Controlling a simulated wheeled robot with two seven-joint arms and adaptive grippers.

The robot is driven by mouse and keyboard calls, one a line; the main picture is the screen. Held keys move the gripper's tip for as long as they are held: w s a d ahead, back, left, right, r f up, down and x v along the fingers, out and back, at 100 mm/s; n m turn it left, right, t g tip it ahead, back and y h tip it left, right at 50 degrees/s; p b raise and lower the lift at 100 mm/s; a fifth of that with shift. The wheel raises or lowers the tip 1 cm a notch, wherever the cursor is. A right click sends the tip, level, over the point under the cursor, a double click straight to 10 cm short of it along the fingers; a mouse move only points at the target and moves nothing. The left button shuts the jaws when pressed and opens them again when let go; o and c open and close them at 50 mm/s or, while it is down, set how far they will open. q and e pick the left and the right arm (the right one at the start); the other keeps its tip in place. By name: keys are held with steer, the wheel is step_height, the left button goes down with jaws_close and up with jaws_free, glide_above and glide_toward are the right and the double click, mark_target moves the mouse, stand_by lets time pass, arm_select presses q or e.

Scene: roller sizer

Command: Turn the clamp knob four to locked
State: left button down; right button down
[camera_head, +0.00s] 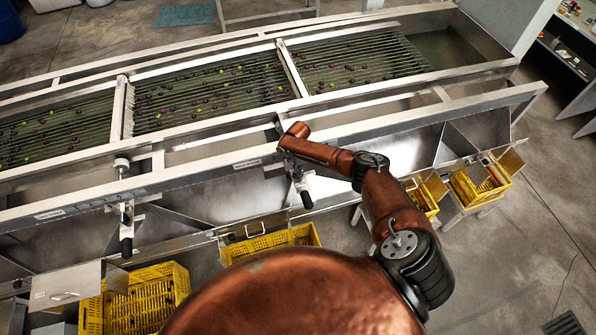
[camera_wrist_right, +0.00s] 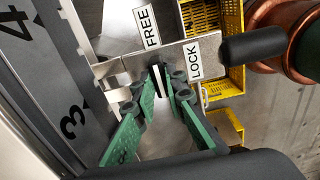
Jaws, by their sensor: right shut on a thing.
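My right gripper (camera_wrist_right: 161,78) has green fingers that converge at a metal clamp plate (camera_wrist_right: 126,68) in the right wrist view. It is shut on the clamp knob, which the fingertips mostly hide. A thin pale piece shows between the tips. The FREE label (camera_wrist_right: 147,27) is above the fingertips and the LOCK label (camera_wrist_right: 193,62) is to their right. In the head view a clamp with a black handle (camera_head: 305,196) hangs on the near rail just below my right wrist. The knob's exact angle is hidden. My left gripper is not in view.
A dark scale strip (camera_wrist_right: 45,75) with figures 4 and 3 runs left of the clamp. The black handle (camera_wrist_right: 254,45) sticks out at right. The roller sizer's near rail (camera_head: 215,170) passes under my arm. Yellow crates (camera_head: 150,300) stand below the chutes.

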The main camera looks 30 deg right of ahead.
steer(key=m+p, duration=0.1)
steer(key=m, duration=0.3)
steer(key=shift+m, duration=0.4)
steer(key=m+p, duration=0.1)
steer(key=m, duration=0.3)
steer(key=shift+m, duration=0.3)
steer(key=m+p, duration=0.1)
steer(key=m, duration=0.3)
steer(key=shift+m+p, duration=0.55)
steer(key=shift+m, duration=1.65)
steer(key=c, duration=2)
jaws_free()
steer(key=shift+o, duration=0.2)
